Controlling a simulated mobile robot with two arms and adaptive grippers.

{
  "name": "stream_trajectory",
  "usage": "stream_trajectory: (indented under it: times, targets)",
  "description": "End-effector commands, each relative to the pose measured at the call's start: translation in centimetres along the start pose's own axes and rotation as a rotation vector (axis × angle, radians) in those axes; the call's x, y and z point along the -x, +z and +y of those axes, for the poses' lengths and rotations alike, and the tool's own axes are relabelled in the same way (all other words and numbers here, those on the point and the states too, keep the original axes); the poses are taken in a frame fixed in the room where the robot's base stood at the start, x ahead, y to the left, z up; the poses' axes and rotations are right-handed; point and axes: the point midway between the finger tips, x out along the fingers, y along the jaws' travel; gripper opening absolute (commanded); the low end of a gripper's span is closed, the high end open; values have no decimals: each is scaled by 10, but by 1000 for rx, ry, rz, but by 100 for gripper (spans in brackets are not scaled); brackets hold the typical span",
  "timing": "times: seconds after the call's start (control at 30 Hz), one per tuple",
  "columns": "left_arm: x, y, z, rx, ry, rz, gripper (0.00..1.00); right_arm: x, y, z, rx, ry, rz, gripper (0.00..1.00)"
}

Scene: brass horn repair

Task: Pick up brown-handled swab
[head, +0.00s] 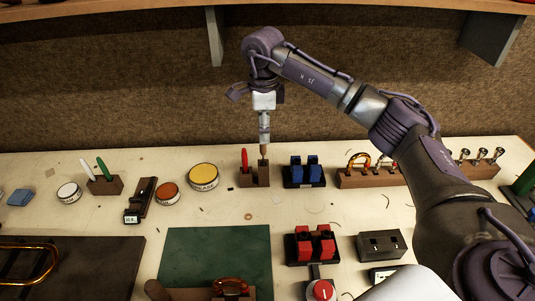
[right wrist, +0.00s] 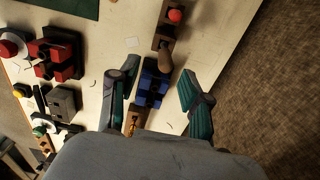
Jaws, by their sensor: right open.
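The brown-handled swab (right wrist: 166,55) stands in a small wooden holder (head: 246,181), with a red-handled one (head: 244,161) on its left in the head view. My right gripper (head: 264,138) points down just above the holder, its fingers nearly edge-on there and covering much of the swab. In the right wrist view my open right gripper (right wrist: 158,72) has its teal-padded fingers well apart. The brown handle shows near the gap at the fingertips, with no grip on it seen. My left gripper is out of view.
A blue block stand (head: 303,172) is just right of the holder. A yellow-lidded tin (head: 203,176) stands to its left. A wooden rack (head: 355,180) with brass parts lies farther right.

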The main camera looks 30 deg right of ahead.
Motion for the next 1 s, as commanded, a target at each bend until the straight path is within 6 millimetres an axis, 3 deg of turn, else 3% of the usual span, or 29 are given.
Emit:
stream_trajectory:
  times: [0.43, 0.6, 0.87, 1.0]
  targets:
    - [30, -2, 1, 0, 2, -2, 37, -50, -2, -4, 3, 4, 5, 48]
    - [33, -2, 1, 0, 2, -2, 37, -71, -2, -4, 3, 2, 4, 48]
    - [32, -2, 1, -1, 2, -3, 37, -74, -2, -4, 3, 0, 3, 48]
    - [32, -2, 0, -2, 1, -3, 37, -74, -2, -4, 3, 0, 3, 25]
